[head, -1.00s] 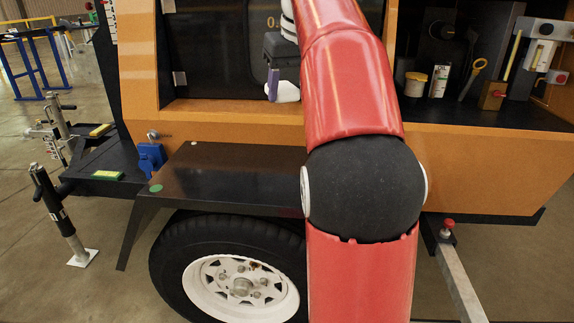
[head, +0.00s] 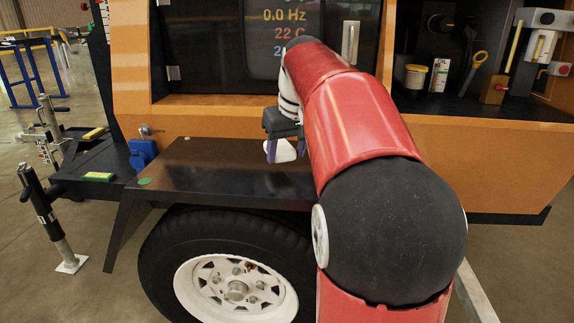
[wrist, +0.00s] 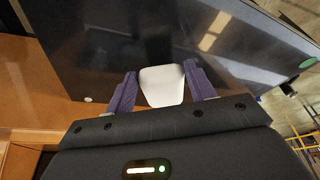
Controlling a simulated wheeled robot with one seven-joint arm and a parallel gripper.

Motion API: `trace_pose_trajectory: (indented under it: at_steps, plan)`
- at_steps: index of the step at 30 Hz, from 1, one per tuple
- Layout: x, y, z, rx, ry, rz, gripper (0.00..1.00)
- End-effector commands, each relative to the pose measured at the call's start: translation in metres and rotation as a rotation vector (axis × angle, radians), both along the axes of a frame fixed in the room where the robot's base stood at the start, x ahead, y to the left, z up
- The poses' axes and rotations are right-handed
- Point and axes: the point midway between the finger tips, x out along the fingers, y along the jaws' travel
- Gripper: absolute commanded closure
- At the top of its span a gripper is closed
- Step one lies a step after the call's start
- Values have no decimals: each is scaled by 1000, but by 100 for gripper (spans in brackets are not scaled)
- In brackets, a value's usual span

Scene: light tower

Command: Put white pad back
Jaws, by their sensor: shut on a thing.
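The white pad (head: 284,151) is a small rounded block between the purple fingers of my gripper (head: 284,146). In the wrist view the pad (wrist: 162,86) sits between both fingers, and my gripper (wrist: 160,88) is shut on it. In the head view the pad appears over the dark fender shelf (head: 215,180) above the wheel. I cannot tell whether it touches the shelf. My red arm hides the shelf's right end.
A green dot (head: 144,181) marks the shelf's left end. A blue block (head: 142,154) is mounted at left. A dark display window (head: 225,50) is behind my gripper.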

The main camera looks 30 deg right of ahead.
Motion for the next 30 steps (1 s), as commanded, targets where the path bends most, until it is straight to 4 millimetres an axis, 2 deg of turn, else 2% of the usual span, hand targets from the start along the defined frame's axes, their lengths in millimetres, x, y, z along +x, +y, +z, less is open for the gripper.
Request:
trace_pose_trajectory:
  at_steps: [3,6,16,17,21,22,30]
  plan:
    - [0,0,-21,1,2,0,82]
    - [0,0,-30,0,0,1,82]
    - [0,0,-32,0,0,0,82]
    - [0,0,-32,0,-1,0,45]
    - [0,0,-31,0,0,0,26]
    - [0,0,-31,0,0,0,23]
    - [0,0,-31,0,0,0,23]
